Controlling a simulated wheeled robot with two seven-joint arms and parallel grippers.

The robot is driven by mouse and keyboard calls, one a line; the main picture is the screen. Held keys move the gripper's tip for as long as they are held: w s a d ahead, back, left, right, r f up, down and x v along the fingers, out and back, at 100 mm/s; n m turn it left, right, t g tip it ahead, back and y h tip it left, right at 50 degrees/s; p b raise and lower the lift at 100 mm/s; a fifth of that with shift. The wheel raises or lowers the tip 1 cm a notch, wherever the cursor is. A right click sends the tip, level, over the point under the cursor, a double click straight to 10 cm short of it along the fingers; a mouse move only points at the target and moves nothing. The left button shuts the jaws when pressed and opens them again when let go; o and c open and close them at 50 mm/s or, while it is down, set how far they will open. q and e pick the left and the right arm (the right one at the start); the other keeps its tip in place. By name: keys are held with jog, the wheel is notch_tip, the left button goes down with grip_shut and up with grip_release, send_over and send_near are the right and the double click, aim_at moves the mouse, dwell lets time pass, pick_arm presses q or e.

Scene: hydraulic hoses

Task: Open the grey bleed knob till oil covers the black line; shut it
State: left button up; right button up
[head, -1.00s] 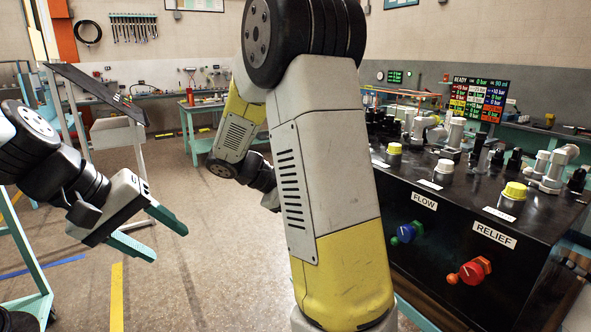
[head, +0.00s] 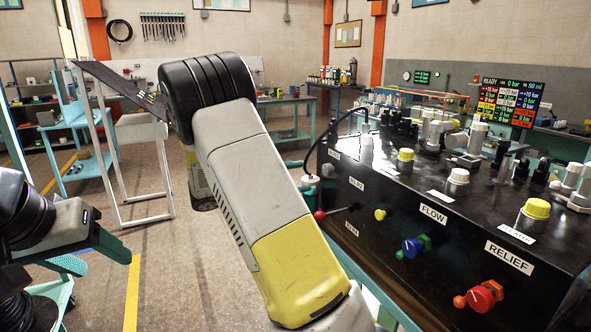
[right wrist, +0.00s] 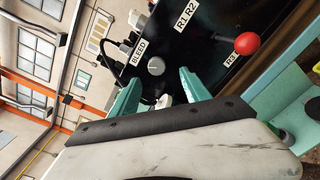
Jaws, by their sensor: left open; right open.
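The grey bleed knob (right wrist: 155,66) shows in the right wrist view beside the BLEED label, on the dark face of the block. My right gripper (right wrist: 158,86) is open, with its two teal fingers pointing toward the knob and nothing visibly held. Whether they touch the knob I cannot tell. I cannot make out oil or a black line. My left gripper (head: 103,258) is open and empty at the left.
The black valve block (head: 470,235) carries a red-ball lever (head: 319,214), a blue FLOW knob (head: 411,247) and a red RELIEF knob (head: 482,297). The lever (right wrist: 247,43) stands right of my right gripper. A display (head: 511,100) reads READY.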

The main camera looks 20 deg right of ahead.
aim_at(324, 171)
jog(key=d, duration=0.5)
jog(key=w+d, duration=0.1)
jog(key=d, duration=0.2)
jog(key=shift+r, duration=0.1)
grip_shut()
